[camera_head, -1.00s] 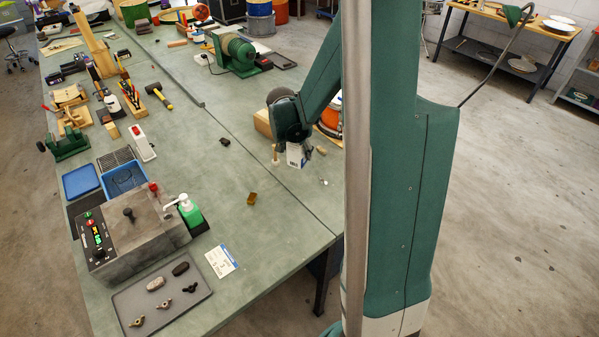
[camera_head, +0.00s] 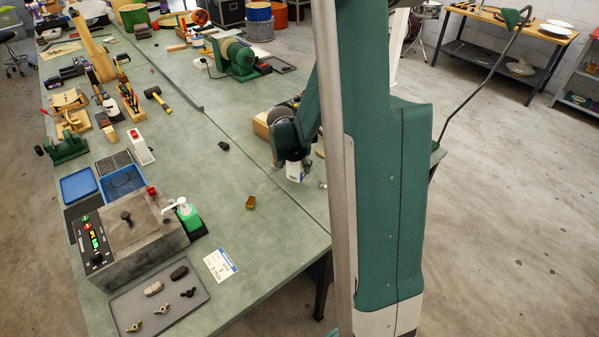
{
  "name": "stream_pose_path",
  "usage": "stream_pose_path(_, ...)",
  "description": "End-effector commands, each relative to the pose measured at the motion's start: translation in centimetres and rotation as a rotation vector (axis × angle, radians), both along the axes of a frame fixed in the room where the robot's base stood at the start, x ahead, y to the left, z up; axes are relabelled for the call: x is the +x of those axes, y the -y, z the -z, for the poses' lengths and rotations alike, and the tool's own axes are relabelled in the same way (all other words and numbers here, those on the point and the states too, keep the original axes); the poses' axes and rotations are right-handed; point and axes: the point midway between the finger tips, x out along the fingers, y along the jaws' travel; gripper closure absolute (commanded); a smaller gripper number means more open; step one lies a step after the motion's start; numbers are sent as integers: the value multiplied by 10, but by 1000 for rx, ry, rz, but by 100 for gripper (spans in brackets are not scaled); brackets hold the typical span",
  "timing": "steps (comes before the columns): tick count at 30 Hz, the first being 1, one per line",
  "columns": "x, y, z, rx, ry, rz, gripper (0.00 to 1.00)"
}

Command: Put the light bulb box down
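The light bulb box (camera_head: 295,172) is small, white and blue. It is directly under my gripper (camera_head: 293,163), over the right part of the green bench (camera_head: 215,165). My gripper is dark and points down at the box. Its fingers are small and mostly hidden, but the box has moved along with it, so it appears shut on the box. I cannot tell whether the underside of the box touches the bench top.
A small silver piece (camera_head: 323,185) lies just right of the box. A brown-yellow block (camera_head: 250,202) and a small black item (camera_head: 223,146) lie to its left. A wooden block (camera_head: 261,125) is behind. The bench front right is clear.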

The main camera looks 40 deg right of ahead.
Motion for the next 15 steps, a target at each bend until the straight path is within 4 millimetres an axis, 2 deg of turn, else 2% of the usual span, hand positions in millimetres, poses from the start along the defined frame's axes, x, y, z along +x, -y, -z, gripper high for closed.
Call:
stream_pose_path(9, 0, 0, 29, 0, 0, 0, 75)
stream_pose_path(15, 0, 0, 33, 0, 0, 0, 75)
